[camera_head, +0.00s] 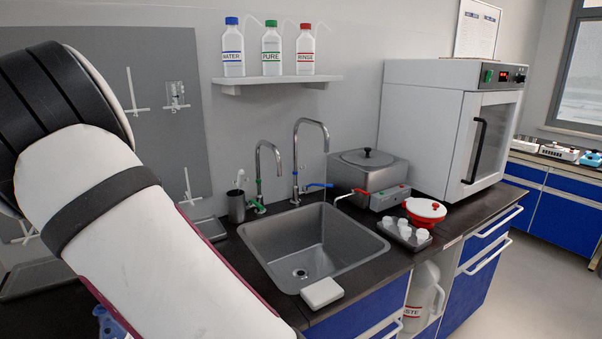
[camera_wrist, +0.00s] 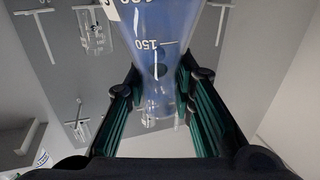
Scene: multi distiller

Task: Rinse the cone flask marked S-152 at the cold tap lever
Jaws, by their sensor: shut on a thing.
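My gripper (camera_wrist: 158,95) shows only in the wrist view. It is shut on a clear cone flask (camera_wrist: 157,40) with white graduation marks, 150 among them. The flask looks bluish inside, and a white label edge shows at its upper left. The S-152 marking cannot be read. In the head view the tall steel tap (camera_head: 297,150) stands behind the sink (camera_head: 312,255), with a blue lever (camera_head: 319,186) on its right side. A red lever (camera_head: 360,192) shows farther right. The flask and gripper are not visible in the head view; my arm fills the left side.
A shorter tap with green fittings (camera_head: 258,175) stands left of the tall one. A steel bath (camera_head: 366,172), a red-and-white bowl (camera_head: 424,210) and a tray of small white cups (camera_head: 403,233) are right of the sink. A white block (camera_head: 321,292) lies on the front rim.

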